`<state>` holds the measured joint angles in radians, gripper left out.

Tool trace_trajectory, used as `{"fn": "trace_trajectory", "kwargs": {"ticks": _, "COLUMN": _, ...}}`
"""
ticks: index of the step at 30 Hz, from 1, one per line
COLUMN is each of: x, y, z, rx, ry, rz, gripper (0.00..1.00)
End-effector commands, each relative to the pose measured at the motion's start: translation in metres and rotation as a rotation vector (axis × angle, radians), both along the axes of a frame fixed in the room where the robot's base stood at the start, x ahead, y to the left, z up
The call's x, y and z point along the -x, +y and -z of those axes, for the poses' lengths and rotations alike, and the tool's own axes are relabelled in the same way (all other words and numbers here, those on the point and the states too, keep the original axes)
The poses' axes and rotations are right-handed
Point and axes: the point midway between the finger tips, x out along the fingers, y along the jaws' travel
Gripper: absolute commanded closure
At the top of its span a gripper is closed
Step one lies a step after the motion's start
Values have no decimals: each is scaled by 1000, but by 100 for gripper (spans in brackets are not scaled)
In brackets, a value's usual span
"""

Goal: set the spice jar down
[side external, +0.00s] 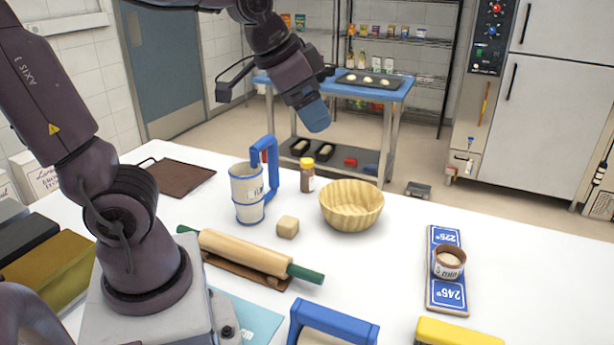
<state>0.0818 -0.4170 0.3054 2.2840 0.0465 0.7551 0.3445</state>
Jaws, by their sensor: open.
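The spice jar (307,176), a small brown jar with a yellow-orange lid, stands upright on the white worktop (420,215). It stands between the white-and-blue sifter (246,196) and the ribbed tan basket (351,207). My gripper (316,122) is above the jar in the picture, with a visible gap between them. It is open and holds nothing that I can see. Its blue fingertip side shows; the space between the fingers is hidden from this angle.
A beige cube (287,227) and a rolling pin (245,252) lie in front of the jar. A small bowl (449,263) sits on a blue sign board (446,236) at right. A brown mat (180,177) lies at left.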

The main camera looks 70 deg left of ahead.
Motion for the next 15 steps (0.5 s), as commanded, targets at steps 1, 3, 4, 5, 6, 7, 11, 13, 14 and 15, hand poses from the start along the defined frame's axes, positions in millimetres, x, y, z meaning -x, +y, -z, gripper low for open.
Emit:
{"fn": "trace_trajectory", "kwargs": {"ticks": 1, "x": -13, "y": 17, "z": 16, "rx": -38, "ry": 15, "rz": 13, "gripper": 28}}
{"fn": "trace_trajectory", "kwargs": {"ticks": 3, "x": -28, "y": 45, "z": 35, "rx": -115, "ry": 24, "rz": 38, "gripper": 28}}
{"fn": "trace_trajectory", "kwargs": {"ticks": 4, "x": -34, "y": 58, "z": 45, "rx": -157, "ry": 33, "rz": 52, "gripper": 28}}
{"fn": "trace_trajectory", "kwargs": {"ticks": 5, "x": -38, "y": 71, "z": 54, "rx": -204, "ry": 43, "rz": 66, "gripper": 28}}
{"fn": "trace_trajectory", "kwargs": {"ticks": 6, "x": -43, "y": 90, "z": 65, "rx": -271, "ry": 58, "rz": 87, "gripper": 28}}
{"fn": "trace_trajectory", "kwargs": {"ticks": 7, "x": -46, "y": 105, "z": 73, "rx": -326, "ry": 72, "rz": 104, "gripper": 28}}
{"fn": "trace_trajectory", "kwargs": {"ticks": 11, "x": -48, "y": 168, "z": 98, "rx": -598, "ry": 162, "rz": 202, "gripper": 28}}
{"fn": "trace_trajectory", "kwargs": {"ticks": 13, "x": -46, "y": 200, "z": 103, "rx": -763, "ry": 231, "rz": 274, "gripper": 28}}
{"fn": "trace_trajectory", "kwargs": {"ticks": 14, "x": -44, "y": 214, "z": 102, "rx": -838, "ry": 264, "rz": 306, "gripper": 28}}
{"fn": "trace_trajectory", "kwargs": {"ticks": 15, "x": -42, "y": 231, "z": 99, "rx": -939, "ry": 312, "rz": 355, "gripper": 28}}
